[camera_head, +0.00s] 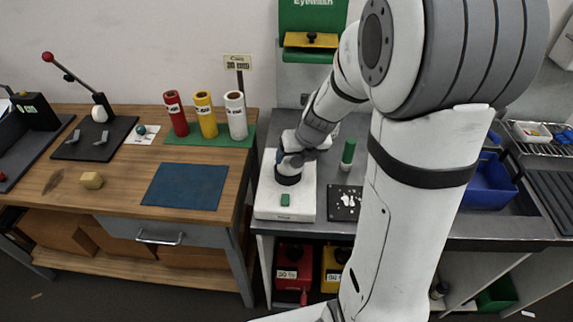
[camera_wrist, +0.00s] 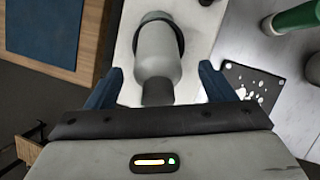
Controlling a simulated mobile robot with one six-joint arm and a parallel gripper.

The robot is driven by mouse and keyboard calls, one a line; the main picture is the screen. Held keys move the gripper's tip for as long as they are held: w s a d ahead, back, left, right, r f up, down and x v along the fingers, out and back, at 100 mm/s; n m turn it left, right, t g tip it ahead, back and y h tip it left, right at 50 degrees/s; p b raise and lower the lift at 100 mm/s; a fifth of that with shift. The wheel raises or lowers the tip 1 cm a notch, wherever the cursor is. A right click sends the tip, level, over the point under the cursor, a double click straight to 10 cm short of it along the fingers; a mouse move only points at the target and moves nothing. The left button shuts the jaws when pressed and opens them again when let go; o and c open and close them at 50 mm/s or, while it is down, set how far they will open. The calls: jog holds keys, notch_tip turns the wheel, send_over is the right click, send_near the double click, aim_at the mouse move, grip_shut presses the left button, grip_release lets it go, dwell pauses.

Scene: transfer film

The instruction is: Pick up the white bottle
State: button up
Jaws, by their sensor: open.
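A pale grey-white bottle (camera_wrist: 155,48) with a dark neck or cap and a black ring around its body is in the wrist view. It is on a white board or base (camera_wrist: 205,25). My gripper (camera_wrist: 160,82) is open, with one blue finger on each side of the bottle's dark end and gaps on both sides. In the head view my gripper (camera_head: 285,158) is low over the white base (camera_head: 265,205), and my wrist hides most of the bottle there. A separate white tube (camera_head: 236,115) stands beside red and yellow ones on the wooden table.
A green bottle (camera_head: 348,153) and a black plate with white bits (camera_head: 345,203) are just right of the white base. A blue bin (camera_head: 490,183) is farther right. The wooden table (camera_head: 115,185) stands left. A green wall box is behind.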

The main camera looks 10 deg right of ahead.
jog(key=x, duration=0.4)
jog(key=shift+a+f+b, duration=0.1)
jog(key=shift+a+b, duration=0.05)
jog(key=shift+b, duration=0.25)
jog(key=shift+c, duration=0.4)
jog(key=c, duration=1.2)
